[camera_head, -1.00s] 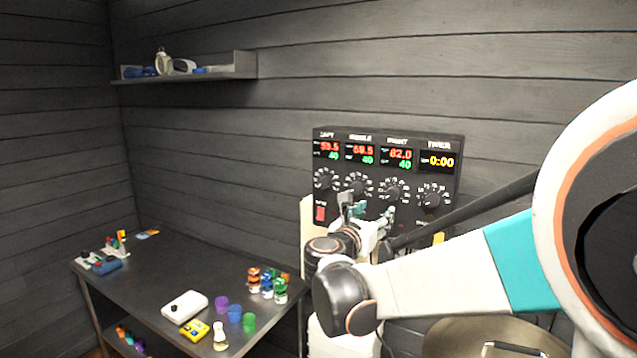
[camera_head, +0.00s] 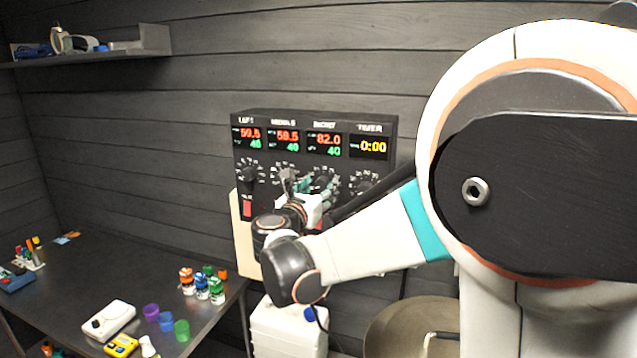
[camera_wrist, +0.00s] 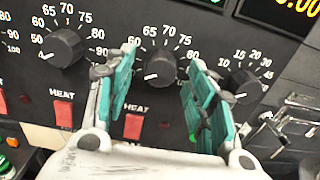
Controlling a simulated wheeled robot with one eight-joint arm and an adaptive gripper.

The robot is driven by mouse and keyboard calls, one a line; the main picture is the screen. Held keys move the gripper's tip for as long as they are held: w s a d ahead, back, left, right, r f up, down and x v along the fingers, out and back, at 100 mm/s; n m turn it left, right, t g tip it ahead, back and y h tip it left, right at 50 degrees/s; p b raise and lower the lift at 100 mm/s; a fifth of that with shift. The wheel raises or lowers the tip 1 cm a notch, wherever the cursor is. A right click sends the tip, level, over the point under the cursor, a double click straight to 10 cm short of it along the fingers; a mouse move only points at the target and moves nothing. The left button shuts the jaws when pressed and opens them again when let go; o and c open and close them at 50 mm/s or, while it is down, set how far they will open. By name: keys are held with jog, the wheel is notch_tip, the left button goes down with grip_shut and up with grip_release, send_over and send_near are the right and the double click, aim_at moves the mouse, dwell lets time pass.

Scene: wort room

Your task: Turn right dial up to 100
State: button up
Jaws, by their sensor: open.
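The black control panel (camera_head: 314,118) is on the wall in the head view. Its right display (camera_head: 325,144) reads 82.0 in red and 40 in green. The right dial (camera_head: 325,173) is below it, partly hidden by my gripper. In the wrist view the right dial (camera_wrist: 154,68) is a black knob with its white mark toward the lower left. My gripper (camera_wrist: 160,62) is open, with one teal finger on each side of this knob in the picture. I cannot tell whether either finger touches it. In the head view my gripper (camera_head: 305,187) is in front of the panel.
The middle dial (camera_wrist: 62,47) is left of my gripper and the timer dial (camera_wrist: 243,84) is close to its right finger. A red heat switch (camera_wrist: 134,126) is below the right dial. A table (camera_head: 120,265) with small objects stands left; a round vessel (camera_head: 400,325) is lower right.

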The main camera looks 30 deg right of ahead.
jog(key=shift+w+d+r, duration=0.1)
jog(key=shift+w+d, duration=0.1)
jog(key=c, duration=1.1)
